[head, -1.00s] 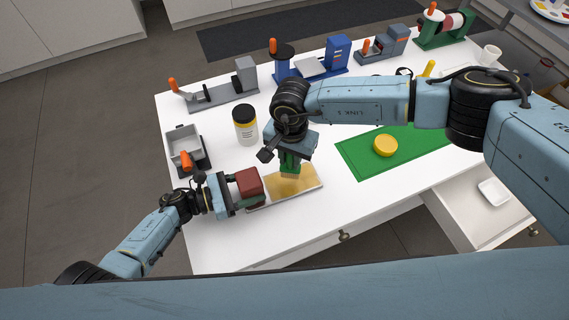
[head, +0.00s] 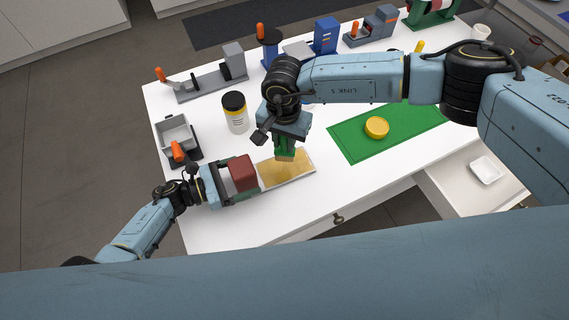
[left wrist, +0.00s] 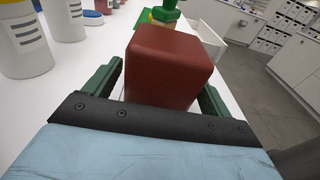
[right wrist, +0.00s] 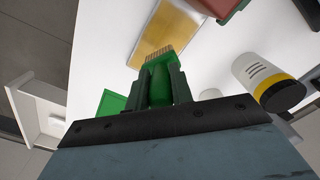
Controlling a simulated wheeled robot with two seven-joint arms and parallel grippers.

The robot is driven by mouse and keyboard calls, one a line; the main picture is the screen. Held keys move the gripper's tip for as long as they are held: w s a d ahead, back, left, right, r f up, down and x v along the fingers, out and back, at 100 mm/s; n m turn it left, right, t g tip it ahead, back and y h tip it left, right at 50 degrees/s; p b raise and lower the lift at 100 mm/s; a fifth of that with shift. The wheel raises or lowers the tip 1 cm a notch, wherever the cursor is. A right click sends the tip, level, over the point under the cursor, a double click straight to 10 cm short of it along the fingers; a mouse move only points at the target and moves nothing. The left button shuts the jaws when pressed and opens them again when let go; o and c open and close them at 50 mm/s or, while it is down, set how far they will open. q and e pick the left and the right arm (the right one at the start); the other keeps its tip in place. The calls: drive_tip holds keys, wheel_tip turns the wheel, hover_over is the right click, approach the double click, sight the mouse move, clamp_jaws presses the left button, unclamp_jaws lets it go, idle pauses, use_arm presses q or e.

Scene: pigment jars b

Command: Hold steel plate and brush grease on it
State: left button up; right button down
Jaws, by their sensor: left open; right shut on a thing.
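The steel plate (head: 303,160) lies on the white table with a yellowish grease film over most of its top. A dark red block (head: 238,173) stands at the plate's left end; whether it rests on the plate is hidden. My left gripper (head: 236,180) is open, its fingers on either side of the red block (left wrist: 168,62), with no clear grip on it. My right gripper (head: 285,146) is shut on the green brush (right wrist: 158,76), bristles (head: 285,156) down over the plate's upper edge. In the right wrist view the bristles are at the plate's greased face (right wrist: 168,30); contact is unclear.
A yellow-labelled jar (head: 235,112) with a black lid stands behind the plate. A green mat (head: 350,148) holds a yellow round lid (head: 376,127). An open drawer (head: 455,185) juts out at front right.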

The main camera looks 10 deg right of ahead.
use_arm(q)
drive_tip(key=v, duration=1.2)
drive_tip(key=shift+s, duration=0.15)
